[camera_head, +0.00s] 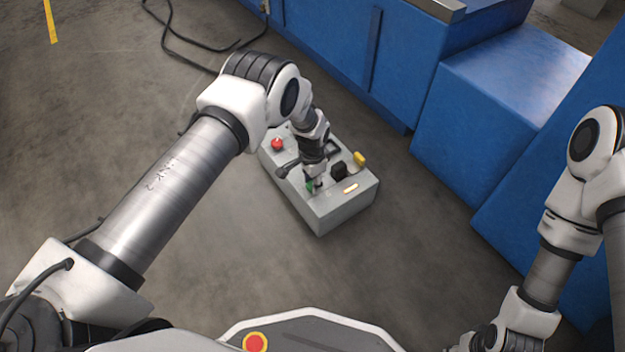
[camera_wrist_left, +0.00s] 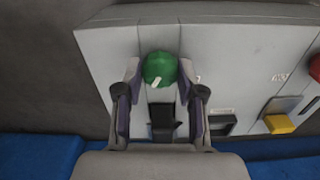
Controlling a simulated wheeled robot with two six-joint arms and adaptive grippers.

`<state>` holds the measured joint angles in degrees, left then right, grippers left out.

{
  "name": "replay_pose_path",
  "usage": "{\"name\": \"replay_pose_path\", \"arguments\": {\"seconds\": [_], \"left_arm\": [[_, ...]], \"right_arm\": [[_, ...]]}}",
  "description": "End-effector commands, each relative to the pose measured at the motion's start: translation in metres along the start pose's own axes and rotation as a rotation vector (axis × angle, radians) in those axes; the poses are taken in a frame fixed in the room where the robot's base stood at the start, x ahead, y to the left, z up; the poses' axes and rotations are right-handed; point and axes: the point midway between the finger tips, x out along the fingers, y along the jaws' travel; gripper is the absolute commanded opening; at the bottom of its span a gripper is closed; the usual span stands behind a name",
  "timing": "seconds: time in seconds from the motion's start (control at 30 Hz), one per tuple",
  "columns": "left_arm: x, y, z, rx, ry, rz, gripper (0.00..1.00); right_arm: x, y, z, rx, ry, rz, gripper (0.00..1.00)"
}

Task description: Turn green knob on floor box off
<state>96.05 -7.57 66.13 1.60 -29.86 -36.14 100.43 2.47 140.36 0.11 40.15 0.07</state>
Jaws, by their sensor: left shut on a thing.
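The grey floor box (camera_head: 325,218) stands on the floor in the middle of the head view. Its green knob (camera_head: 310,187) is on the top, near the front edge and mostly hidden by my left gripper (camera_head: 314,182). In the left wrist view the green knob (camera_wrist_left: 160,68) is round, with a small white mark toward its lower left. My left gripper (camera_wrist_left: 160,75) is shut on the knob, one finger on each side. My right arm is at the right of the head view; its gripper is not clearly visible.
Blue cabinets (camera_head: 490,100) stand behind and right. A black cable (camera_head: 195,45) lies at the back. The floor in front is clear.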

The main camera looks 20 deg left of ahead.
Motion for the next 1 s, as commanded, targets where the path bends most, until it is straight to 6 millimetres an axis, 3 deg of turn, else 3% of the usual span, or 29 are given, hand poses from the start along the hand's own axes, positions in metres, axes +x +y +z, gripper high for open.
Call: {"name": "replay_pose_path", "arguments": {"seconds": [1.0], "left_arm": [[0.0011, 0.0008, 0.0005, -0.958, -0.002, 0.0, 0.04]], "right_arm": [[-0.0083, -0.0003, 0.0005, -0.002, -0.001, 0.0, 0.4]]}}
